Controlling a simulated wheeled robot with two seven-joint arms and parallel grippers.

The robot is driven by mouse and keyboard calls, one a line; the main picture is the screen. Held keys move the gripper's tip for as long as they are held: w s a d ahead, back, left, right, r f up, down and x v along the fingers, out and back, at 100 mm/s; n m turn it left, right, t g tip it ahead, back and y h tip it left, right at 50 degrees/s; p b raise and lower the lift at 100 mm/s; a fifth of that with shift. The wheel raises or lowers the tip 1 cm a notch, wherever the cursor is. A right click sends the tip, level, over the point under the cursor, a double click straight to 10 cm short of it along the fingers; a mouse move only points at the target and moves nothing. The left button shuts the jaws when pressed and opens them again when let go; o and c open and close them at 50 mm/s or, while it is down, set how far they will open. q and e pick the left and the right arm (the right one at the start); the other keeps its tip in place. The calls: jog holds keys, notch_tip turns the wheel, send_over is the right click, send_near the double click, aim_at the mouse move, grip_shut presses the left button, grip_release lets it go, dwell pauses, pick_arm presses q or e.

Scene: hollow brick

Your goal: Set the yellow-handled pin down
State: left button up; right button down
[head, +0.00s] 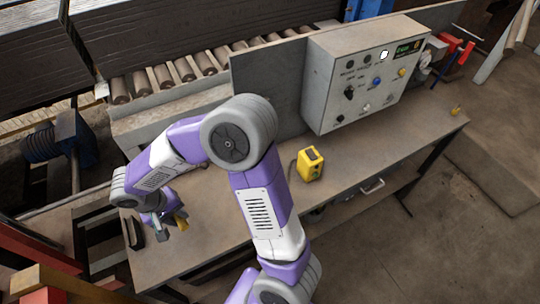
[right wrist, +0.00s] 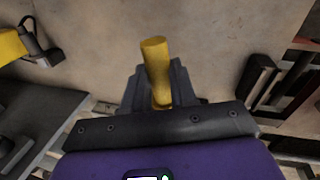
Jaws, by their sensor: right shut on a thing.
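The yellow-handled pin (head: 181,221) is at the left part of the workbench (head: 212,200). My right gripper (head: 165,226) is shut on it, near the bench's left end. In the right wrist view, the yellow handle (right wrist: 156,68) stands up between the two dark fingers of my right gripper (right wrist: 158,90). The pin's lower part is hidden by the gripper, and I cannot tell whether it touches the bench. My left gripper is not in view.
A yellow tape-measure-like object (head: 310,163) stands mid-bench; a grey control box (head: 345,95) is behind it. A small yellow item (head: 455,111) lies at the right end. Rollers (head: 170,75) run behind the bench. Bare bench surface surrounds the gripper's right side.

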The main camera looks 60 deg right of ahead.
aim_at(185, 225)
jog(key=s+m+b, duration=0.1)
jog(key=s+f+m+b, duration=0.1)
jog(key=m, duration=0.1)
jog(key=s+m+y+b, duration=0.1)
jog(key=m, duration=0.1)
jog(key=shift+s+a+f+g, duration=0.15)
jog(key=shift+s+f+g, duration=0.15)
jog(key=shift+s+f, duration=0.1)
pick_arm(q)
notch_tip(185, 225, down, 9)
jog(key=b, duration=0.4)
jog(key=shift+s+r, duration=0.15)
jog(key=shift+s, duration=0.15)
pick_arm(e)
jog(key=shift+m, duration=0.7)
jog(key=f, duration=0.9)
jog(key=shift+s+f, duration=0.2)
jog(key=shift+f, duration=0.15)
jog(key=shift+f, duration=0.15)
jog(key=c, duration=0.9)
grip_release()
